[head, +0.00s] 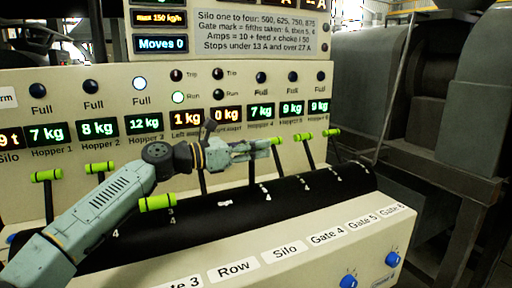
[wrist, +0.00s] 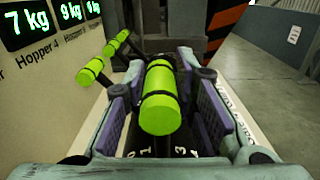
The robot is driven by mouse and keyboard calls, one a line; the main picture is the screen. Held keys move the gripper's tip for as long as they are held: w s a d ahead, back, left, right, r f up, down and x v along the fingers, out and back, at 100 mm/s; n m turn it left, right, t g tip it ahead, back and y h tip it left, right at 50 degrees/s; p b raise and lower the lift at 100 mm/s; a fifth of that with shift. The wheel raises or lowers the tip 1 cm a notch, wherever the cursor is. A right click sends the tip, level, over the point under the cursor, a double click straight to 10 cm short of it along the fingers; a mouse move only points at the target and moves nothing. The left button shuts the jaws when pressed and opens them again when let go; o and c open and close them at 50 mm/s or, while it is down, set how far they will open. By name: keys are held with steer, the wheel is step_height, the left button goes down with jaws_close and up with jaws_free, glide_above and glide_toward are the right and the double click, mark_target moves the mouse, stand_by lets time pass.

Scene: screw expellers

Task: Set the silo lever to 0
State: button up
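The control panel carries a row of levers with green handles over a dark curved band. The Silo label (head: 286,251) is on its front edge. The lever between my fingers, with a green handle (wrist: 160,97), appears to be the silo lever; its rod (head: 251,171) shows below my gripper in the head view. My gripper (wrist: 162,105) is open around the handle, with a gap on both sides. It also shows in the head view (head: 262,146), where it hides most of that handle. Scale marks such as 0, 1 and 4 show below the handle. Its exact setting cannot be told.
Three green handles (wrist: 90,70) stand close beyond my gripper, left in the wrist view. The Gate 3 handle (head: 157,203) sits lower, near my arm. The row lever's handle is hidden behind my arm. The display (head: 161,44) reads Moves 0.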

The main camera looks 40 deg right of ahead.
jaws_close()
stand_by(0.3)
steer(key=shift+w+d+n+p, duration=0.25)
steer(key=shift+w+n+p, duration=0.5)
steer(key=shift+w, duration=0.5)
steer(key=shift+o, duration=2.2)
jaws_free()
steer(key=v, duration=1.2)
